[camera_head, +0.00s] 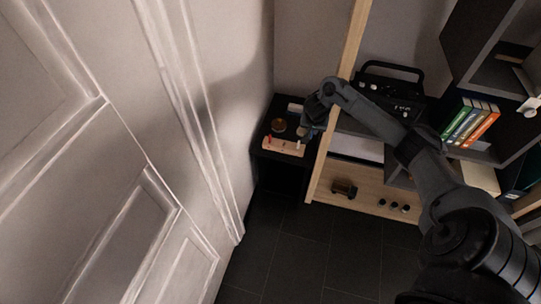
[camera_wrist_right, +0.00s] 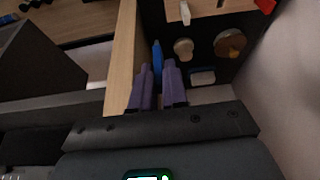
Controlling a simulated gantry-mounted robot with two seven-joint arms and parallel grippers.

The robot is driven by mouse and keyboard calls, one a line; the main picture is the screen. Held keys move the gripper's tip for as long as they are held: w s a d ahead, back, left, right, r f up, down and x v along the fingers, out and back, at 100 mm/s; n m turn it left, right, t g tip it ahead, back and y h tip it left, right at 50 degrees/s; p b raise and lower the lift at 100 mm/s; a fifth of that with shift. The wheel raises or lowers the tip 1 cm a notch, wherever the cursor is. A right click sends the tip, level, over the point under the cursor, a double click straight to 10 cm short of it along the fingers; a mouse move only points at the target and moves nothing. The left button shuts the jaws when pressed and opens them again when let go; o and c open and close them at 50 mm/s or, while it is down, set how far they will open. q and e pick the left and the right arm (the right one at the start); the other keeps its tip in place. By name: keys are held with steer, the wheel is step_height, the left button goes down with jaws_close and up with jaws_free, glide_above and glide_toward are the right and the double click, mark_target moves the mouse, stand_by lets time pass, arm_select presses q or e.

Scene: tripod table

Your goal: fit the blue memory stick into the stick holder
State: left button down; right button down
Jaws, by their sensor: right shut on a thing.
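The blue memory stick (camera_wrist_right: 157,55) is held between the purple fingers of my right gripper (camera_wrist_right: 158,68) in the right wrist view, its tip pointing forward. In the head view my right gripper (camera_head: 308,131) is small and dark at the right edge of the black table, and the stick is hard to make out there. The stick holder (camera_head: 283,147) is a light wooden block near the table's front edge, with a red stick and a white stick standing in it. It shows only partly at the top of the wrist view (camera_wrist_right: 207,7). The gripper is apart from it. My left gripper is not in view.
A round brown object (camera_head: 278,125) sits on the table behind the holder. A small round tan piece (camera_wrist_right: 184,47) and a pale flat item (camera_wrist_right: 202,76) lie nearby. A wooden shelf post (camera_head: 335,100) stands close right of the gripper; a pale wall (camera_head: 236,110) borders the left.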

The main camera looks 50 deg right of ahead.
steer(key=shift+w+f+b, duration=0.2)
steer(key=shift+f+b, duration=0.3)
steer(key=shift+f, duration=0.3)
steer(key=b, duration=0.7)
glide_above(284, 143)
steer(key=s+a, duration=0.1)
steer(key=s, duration=0.1)
step_height(284, 143, down, 6)
steer(key=shift+r, duration=0.1)
steer(key=f+b, duration=0.2)
steer(key=w+f+b, duration=0.1)
steer(key=f+b, duration=0.1)
steer(key=shift+w+a+f, duration=0.1)
steer(key=shift+a+f, duration=0.05)
steer(key=shift+f, duration=0.2)
steer(key=shift+r, duration=0.1)
